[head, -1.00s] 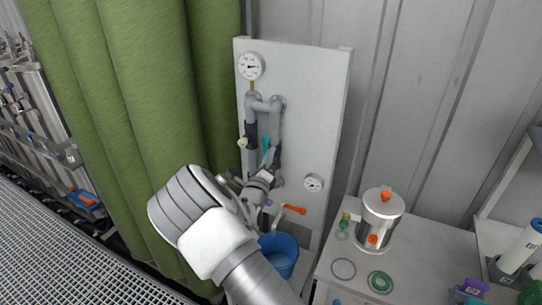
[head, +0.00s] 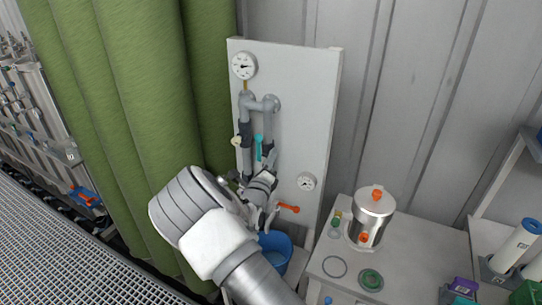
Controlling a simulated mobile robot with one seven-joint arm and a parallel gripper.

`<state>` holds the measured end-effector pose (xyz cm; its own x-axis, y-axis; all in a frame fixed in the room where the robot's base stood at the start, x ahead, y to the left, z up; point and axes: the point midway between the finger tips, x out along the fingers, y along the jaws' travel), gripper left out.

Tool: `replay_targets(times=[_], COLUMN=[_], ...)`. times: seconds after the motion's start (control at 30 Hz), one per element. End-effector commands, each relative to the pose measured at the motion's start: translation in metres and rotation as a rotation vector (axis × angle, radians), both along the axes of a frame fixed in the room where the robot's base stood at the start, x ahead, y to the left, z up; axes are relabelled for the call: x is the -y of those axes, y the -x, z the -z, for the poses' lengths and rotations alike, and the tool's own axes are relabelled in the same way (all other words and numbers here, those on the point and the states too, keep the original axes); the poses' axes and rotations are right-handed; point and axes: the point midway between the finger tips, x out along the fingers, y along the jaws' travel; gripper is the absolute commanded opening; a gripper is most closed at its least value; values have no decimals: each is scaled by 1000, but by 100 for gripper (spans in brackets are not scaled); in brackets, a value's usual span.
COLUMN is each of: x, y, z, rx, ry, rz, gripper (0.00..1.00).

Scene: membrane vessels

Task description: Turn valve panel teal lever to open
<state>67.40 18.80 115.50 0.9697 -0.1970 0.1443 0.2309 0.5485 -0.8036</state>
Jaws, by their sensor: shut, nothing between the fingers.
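The valve panel (head: 310,110) is a white upright board with grey pipes. The teal lever (head: 259,147) stands nearly upright on the right-hand pipe branch. My gripper (head: 269,160) is at the panel, just below and to the right of the teal lever, with its fingers shut and empty. The fingertips are small and partly lost against the grey pipe, so I cannot tell whether they touch the lever. My wrist and arm hide the lower pipes.
An orange lever (head: 288,208) sits lower on the panel, right of my wrist. Gauges (head: 243,66) (head: 306,181) are on the board. A blue bucket (head: 276,249) stands below. A steel vessel (head: 371,217) stands on the right bench. A green curtain (head: 140,110) hangs at left.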

Motion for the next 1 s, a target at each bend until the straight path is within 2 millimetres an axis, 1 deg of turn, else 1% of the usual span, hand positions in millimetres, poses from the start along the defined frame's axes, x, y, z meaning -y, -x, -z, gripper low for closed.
replay_targets(times=[0.1,0.3,0.5,0.67,0.73,0.77,0.87,0.97,1.0], x=[1,-8,-13,-14,-9,-4,27,74,95], y=[0,46,81,96,98,99,101,109,114], z=[0,2,1,0,-3,-6,-18,-35,-41], rx=[0,-3,0,0,3,4,15,43,57], ry=[1,1,-1,-2,-22,-40,-153,-336,-421], rz=[2,-2,-2,2,18,33,126,273,338], gripper=[0,0,0,0,0,0,0,0,0])
